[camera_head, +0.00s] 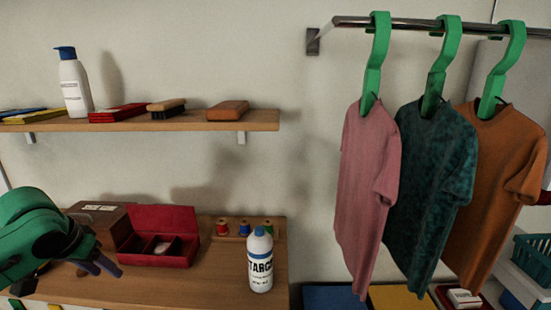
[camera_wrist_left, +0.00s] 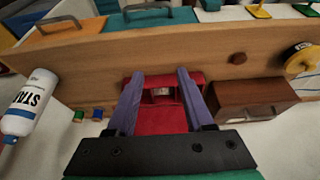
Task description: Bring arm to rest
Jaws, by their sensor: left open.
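My left gripper (camera_head: 97,264) is at the lower left of the head view, over the wooden counter (camera_head: 215,284). In the left wrist view its two purple fingers (camera_wrist_left: 161,76) are apart, with nothing held between them. The open red box (camera_head: 160,240) is to the right of the gripper in the head view. The same red box shows between and beyond the fingers in the left wrist view (camera_wrist_left: 160,118); I cannot tell whether they touch it. My right gripper is not in view.
A brown box (camera_head: 108,220) is close behind the left gripper. A white bottle (camera_head: 260,268) and several thread spools (camera_head: 244,228) stand to the right. A loaded shelf (camera_head: 200,126) is above. Shirts (camera_head: 366,190) hang from a rail at the right.

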